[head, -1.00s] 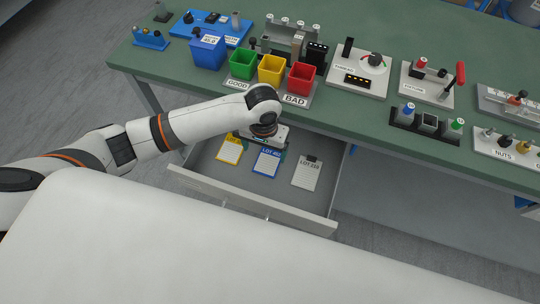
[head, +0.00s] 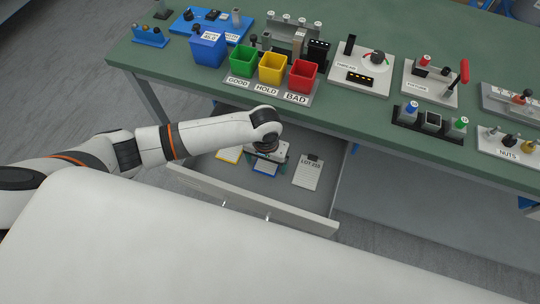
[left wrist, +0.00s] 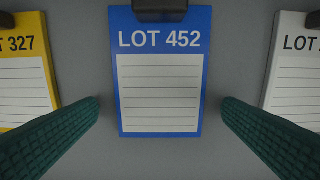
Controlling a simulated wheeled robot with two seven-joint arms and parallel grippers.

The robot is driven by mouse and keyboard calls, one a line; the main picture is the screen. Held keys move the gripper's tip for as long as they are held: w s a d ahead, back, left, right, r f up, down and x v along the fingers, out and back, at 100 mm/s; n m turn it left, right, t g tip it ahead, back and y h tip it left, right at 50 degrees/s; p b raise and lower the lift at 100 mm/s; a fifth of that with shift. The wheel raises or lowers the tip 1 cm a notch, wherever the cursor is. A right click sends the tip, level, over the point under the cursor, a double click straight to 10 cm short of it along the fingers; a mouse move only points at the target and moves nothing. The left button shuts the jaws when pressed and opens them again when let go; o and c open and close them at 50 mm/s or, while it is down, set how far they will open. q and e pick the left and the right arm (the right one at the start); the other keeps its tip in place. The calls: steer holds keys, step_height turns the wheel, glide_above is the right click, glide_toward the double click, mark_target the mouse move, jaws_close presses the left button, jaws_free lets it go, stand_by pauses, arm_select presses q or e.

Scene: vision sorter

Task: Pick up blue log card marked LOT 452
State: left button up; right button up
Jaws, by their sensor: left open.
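The blue log card marked LOT 452 (left wrist: 160,112) lies flat in the open drawer, with a dark clip at its top edge. In the head view only its lower part (head: 265,168) shows; my left gripper hides the rest. My left gripper (left wrist: 160,118) is open, with one green finger on each side of the card and a gap to both edges. In the head view the left gripper (head: 268,158) is above the card, pointing down. My right gripper is not in view.
A yellow card marked 327 (left wrist: 22,70) lies left of the blue one and a white card (head: 308,174) lies right. The drawer's front wall (head: 250,200) is nearest me. The green bench (head: 345,112) with coloured bins overhangs behind the drawer.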

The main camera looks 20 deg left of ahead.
arm_select(q)
steer(key=shift+f, duration=0.1)
steer(key=shift+c, duration=0.8)
steer(key=shift+f, duration=0.1)
steer(key=c, duration=0.9)
